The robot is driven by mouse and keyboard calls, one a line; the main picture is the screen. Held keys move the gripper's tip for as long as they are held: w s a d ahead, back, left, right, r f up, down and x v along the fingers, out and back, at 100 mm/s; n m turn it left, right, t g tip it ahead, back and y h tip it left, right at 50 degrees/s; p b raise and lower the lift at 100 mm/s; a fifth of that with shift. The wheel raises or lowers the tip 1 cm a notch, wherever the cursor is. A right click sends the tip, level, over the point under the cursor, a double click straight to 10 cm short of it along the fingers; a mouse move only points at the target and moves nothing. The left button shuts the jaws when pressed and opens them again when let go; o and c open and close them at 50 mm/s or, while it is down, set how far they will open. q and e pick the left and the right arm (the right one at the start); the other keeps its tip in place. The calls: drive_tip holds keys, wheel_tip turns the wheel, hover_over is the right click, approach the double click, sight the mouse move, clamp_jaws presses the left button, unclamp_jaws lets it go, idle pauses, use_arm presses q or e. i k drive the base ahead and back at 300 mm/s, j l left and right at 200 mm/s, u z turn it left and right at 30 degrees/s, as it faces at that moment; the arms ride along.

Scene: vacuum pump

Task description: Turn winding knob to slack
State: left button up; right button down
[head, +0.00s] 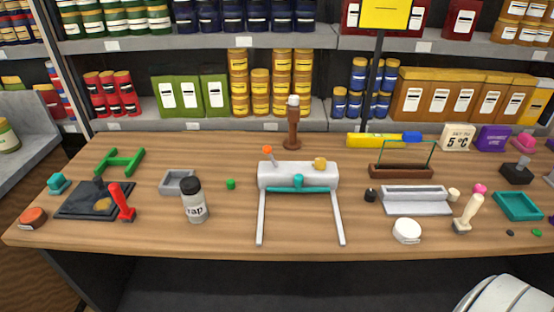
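A light grey device (290,176) stands at the middle of the table, with two pale rails running toward the front edge. A teal bar (318,189) crosses its front, with a teal knob (298,181) at its centre. A yellow knob (319,163) sits on top at the right, and an orange-tipped lever (268,151) stands up at the left. No label shows which of these is the winding knob, and its setting cannot be read. Neither of my grippers is in view.
A white jar (194,201) with a dark lid and a small green piece (231,184) stand left of the device. A grey tray (416,201) and a white round piece (407,231) are at right. Wood between the rails is clear.

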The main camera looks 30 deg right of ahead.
sight(320, 162)
drive_tip(key=z, duration=1.25)
